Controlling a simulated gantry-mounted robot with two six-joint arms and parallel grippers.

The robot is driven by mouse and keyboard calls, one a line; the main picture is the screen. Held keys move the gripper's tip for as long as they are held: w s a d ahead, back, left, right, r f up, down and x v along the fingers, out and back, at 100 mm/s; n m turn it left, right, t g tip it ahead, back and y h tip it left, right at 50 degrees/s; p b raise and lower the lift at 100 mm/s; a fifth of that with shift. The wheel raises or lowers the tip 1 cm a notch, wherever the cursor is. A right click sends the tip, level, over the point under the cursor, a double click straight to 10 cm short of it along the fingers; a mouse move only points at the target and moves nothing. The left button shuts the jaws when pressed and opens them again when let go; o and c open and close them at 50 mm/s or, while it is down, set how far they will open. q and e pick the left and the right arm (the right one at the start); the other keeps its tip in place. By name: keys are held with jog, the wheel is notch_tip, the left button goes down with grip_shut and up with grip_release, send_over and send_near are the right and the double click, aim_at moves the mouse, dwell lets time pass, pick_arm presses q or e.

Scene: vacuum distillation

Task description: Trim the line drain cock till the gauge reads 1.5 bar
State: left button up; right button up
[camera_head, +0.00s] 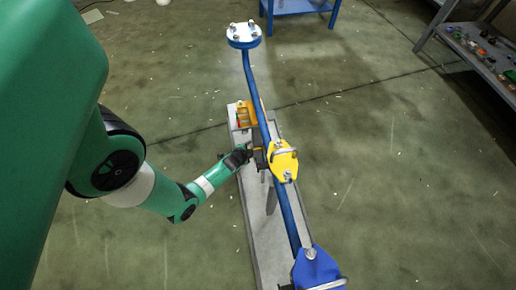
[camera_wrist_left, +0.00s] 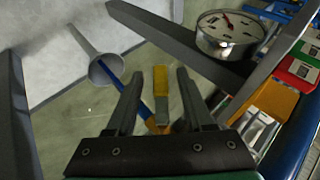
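The line drain cock shows in the left wrist view as a small lever with a yellow grip (camera_wrist_left: 160,80) and a grey lower part. My left gripper (camera_wrist_left: 160,74) is open, with one finger on each side of the lever and a visible gap to both. In the head view my left gripper (camera_head: 250,153) is at the left side of the blue pipe, beside the yellow valve body (camera_head: 283,160). The round gauge (camera_wrist_left: 229,30) has a white face and a red needle pointing to the upper left; its numbers are too small to read. My right gripper is not in view.
A grey funnel (camera_wrist_left: 106,70) is left of the lever. A dark beam (camera_wrist_left: 170,38) runs close beyond the fingers toward the gauge. The blue pipe (camera_head: 249,75) has a white-topped flange (camera_head: 244,32) and a blue valve body (camera_head: 317,268). A grey shelf (camera_head: 480,60) stands at right.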

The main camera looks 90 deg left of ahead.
pick_arm(q)
jog(key=p+v, duration=0.6)
jog(key=v, duration=0.5)
jog(key=shift+d+r, duration=0.2)
